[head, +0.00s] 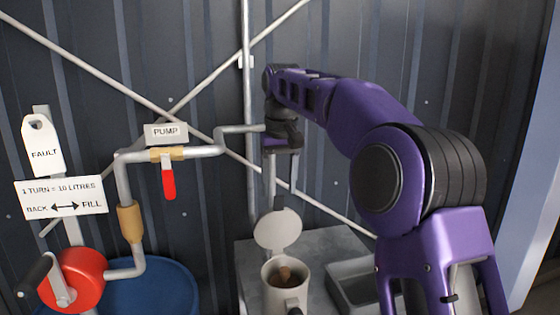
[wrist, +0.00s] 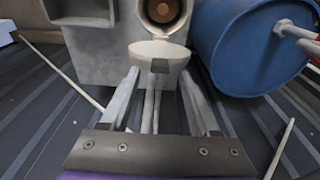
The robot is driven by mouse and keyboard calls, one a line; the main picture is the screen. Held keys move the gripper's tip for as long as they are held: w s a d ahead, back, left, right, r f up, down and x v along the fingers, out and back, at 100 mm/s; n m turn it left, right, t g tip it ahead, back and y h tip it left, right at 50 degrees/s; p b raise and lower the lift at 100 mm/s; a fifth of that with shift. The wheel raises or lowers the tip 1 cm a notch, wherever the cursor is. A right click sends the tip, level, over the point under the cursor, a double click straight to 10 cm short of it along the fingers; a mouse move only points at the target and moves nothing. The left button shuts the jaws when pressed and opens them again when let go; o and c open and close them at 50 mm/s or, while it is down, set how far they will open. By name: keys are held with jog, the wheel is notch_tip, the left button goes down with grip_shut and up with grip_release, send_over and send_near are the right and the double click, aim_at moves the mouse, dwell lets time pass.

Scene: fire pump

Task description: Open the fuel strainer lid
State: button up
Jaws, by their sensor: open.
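The fuel strainer (head: 285,295) is a pale round cup on the grey bench, with a brown piece inside. Its pale round lid (head: 278,230) stands raised at the cup's back edge, leaving the mouth uncovered. In the wrist view the lid (wrist: 158,49) shows with a dark grey tab, just beyond my fingertips, and the open strainer mouth (wrist: 163,12) is behind it. My gripper (head: 281,195) points down above the lid, behind the cup. In the wrist view my gripper (wrist: 159,76) is open, fingers apart and holding nothing. Whether a finger touches the lid I cannot tell.
A grey tray (head: 355,282) sits on the bench right of the strainer. A blue drum (head: 150,289) stands left. A pipe with a red-handled valve (head: 168,182) and a red crank pump (head: 78,278) are at left. The corrugated wall is close behind my gripper.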

notch_tip(320, 180, up, 9)
jog(key=s, duration=0.1)
jog(key=shift+d+f, duration=0.2)
dwell(0.5)
